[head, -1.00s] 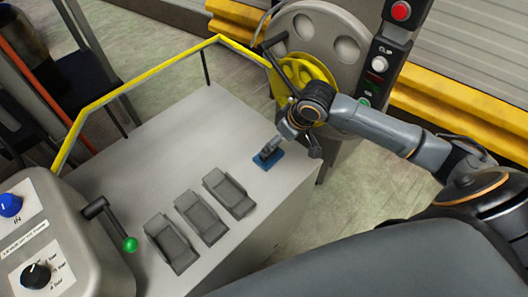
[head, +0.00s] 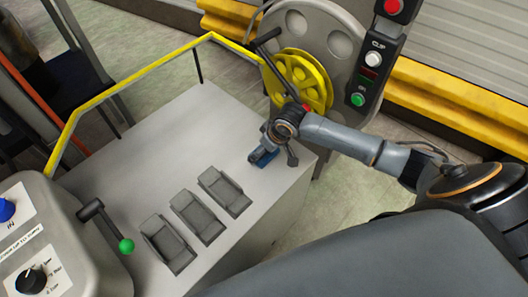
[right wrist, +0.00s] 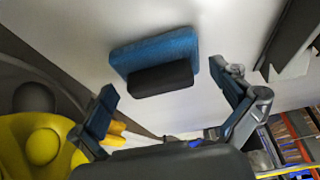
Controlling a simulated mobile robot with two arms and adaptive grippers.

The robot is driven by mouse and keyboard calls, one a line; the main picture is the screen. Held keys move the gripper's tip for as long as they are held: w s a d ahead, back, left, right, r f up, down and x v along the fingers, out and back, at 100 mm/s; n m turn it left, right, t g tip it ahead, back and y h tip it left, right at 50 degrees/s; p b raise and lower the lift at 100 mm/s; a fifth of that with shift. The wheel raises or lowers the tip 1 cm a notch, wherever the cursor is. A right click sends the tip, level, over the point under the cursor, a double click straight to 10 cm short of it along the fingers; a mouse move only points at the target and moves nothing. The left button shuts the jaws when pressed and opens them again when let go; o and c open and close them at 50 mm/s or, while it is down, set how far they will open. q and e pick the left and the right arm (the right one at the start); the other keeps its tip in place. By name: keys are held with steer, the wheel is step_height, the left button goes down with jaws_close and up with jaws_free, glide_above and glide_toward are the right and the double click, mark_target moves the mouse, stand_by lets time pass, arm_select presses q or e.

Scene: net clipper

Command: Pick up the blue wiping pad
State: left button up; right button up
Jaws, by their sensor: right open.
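The blue wiping pad (head: 259,161) lies on the light grey work surface near its right edge in the head view, partly hidden by my right gripper (head: 270,151). In the right wrist view the pad (right wrist: 182,47) has a blue base and a black handle block (right wrist: 160,79). My right gripper (right wrist: 164,80) is open there, with one finger on each side of the pad and clear space between fingers and pad. It is not holding the pad. My left gripper is not in view.
Several grey pedals (head: 224,191) stand in a row left of the pad. A yellow rail (head: 125,83) edges the surface. A wheel with a yellow hub (head: 303,80) and a button panel (head: 372,60) stand behind.

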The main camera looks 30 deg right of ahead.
steer(key=c, duration=1)
steer(key=shift+s+f, duration=0.1)
steer(key=shift+s, duration=0.1)
steer(key=c, duration=0.5)
steer(key=shift+s+r, duration=0.1)
steer(key=shift+r, duration=0.15)
steer(key=c, duration=0.5)
steer(key=shift+r, duration=0.3)
steer(key=s+r, duration=0.1)
steer(key=r, duration=0.1)
steer(key=s+a+r, duration=0.1)
steer(key=r, duration=0.2)
steer(key=s+a+r, duration=0.1)
steer(key=s+r, duration=0.1)
steer(key=r, duration=0.1)
steer(key=shift+r, duration=0.15)
steer(key=shift+c, duration=0.2)
steer(key=s+a+r, duration=0.3)
steer(key=s, duration=0.5)
steer(key=shift+a+r, duration=0.35)
steer(key=shift+r, duration=0.05)
steer(key=shift+s, duration=0.1)
